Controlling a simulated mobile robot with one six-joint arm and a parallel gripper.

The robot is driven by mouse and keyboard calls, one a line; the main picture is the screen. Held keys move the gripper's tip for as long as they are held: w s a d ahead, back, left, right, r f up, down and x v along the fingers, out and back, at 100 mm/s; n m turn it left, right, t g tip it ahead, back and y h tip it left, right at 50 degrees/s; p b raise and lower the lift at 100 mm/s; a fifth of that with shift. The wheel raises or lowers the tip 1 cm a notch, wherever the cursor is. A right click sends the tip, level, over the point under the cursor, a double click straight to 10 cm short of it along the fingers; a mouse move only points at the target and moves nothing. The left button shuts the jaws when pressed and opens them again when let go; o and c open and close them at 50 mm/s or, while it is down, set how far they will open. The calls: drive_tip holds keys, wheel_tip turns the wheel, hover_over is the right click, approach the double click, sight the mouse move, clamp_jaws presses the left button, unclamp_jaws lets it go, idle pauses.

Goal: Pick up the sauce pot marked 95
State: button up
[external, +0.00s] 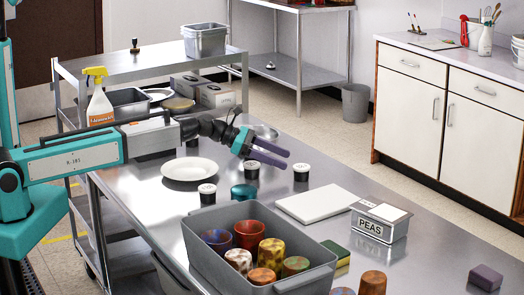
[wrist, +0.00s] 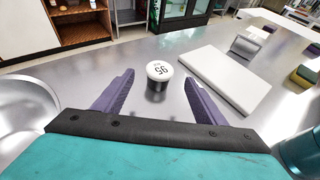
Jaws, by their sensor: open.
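A small dark sauce pot with a white lid (wrist: 158,72) stands upright on the steel table in the wrist view. The number on its lid looks like 95, turned in the picture. It appears just ahead of and between the fingertips, apart from both. It seems to be the pot (external: 301,172) just beyond the fingertips in the external view. My gripper (external: 286,159) is open and empty, with purple fingers above the table. Similar white-lidded pots stand behind it, one under the gripper (external: 251,171) and one nearer the front (external: 207,194); their marks are unreadable.
A grey bin (external: 205,248) of patterned cups stands in front.

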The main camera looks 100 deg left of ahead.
sight(302, 166)
drive_tip(key=shift+w, duration=0.1)
drive_tip(key=shift+p+x, duration=0.6)
drive_tip(key=shift+x, duration=1.9)
drive_tip(key=c, duration=1.1)
drive_tip(key=shift+c, duration=0.2)
drive_tip(key=shift+r, duration=0.1)
drive_tip(key=shift+r+b, duration=0.3)
drive_tip(key=shift+r, duration=1.25)
drive_tip(key=s+d+r+b, duration=0.1)
drive_tip(key=s+d+b, duration=0.1)
drive_tip(key=s+d, duration=0.6)
drive_tip(key=s, duration=0.5)
drive_tip(key=shift+s+d+r, duration=0.2)
drive_tip(key=shift+s+r, duration=0.1)
drive_tip(key=shift+r, duration=0.05)
